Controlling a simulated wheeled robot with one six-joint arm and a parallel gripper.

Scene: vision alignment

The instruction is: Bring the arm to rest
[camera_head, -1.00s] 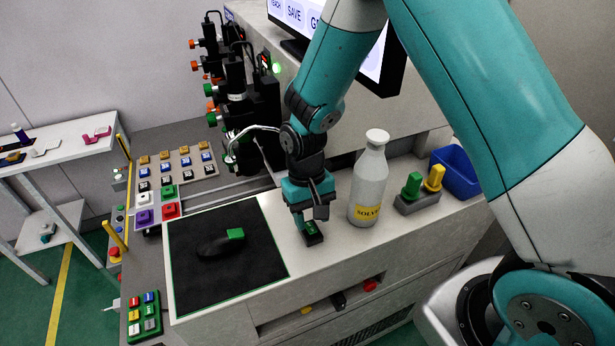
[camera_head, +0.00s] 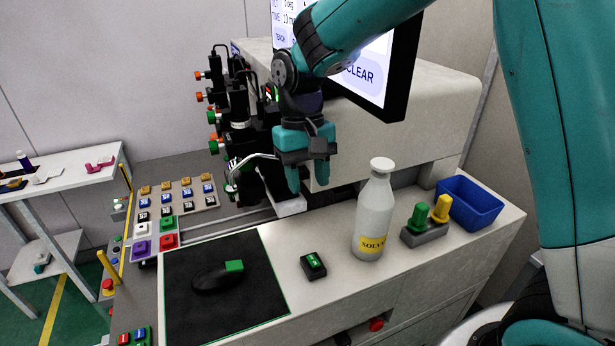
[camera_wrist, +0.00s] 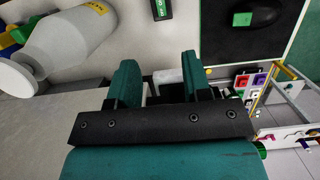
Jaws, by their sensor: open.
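My gripper (camera_head: 307,178) is raised above the machine's worktop in the head view, with its fingers pointing down. Its two teal fingers stand apart with nothing between them, and they also show in the wrist view (camera_wrist: 160,82). A small black block with a green top (camera_head: 313,265) lies on the white worktop below my gripper, apart from it. The block's green face also shows at the top of the wrist view (camera_wrist: 161,9).
A white solvent bottle (camera_head: 373,215) stands right of the block. Green and yellow plugs in a grey holder (camera_head: 425,233) and a blue bin (camera_head: 470,203) are further right. A black mat (camera_head: 222,300) bears a dark mouse-like object (camera_head: 212,279). A monitor (camera_head: 400,70) stands behind my arm.

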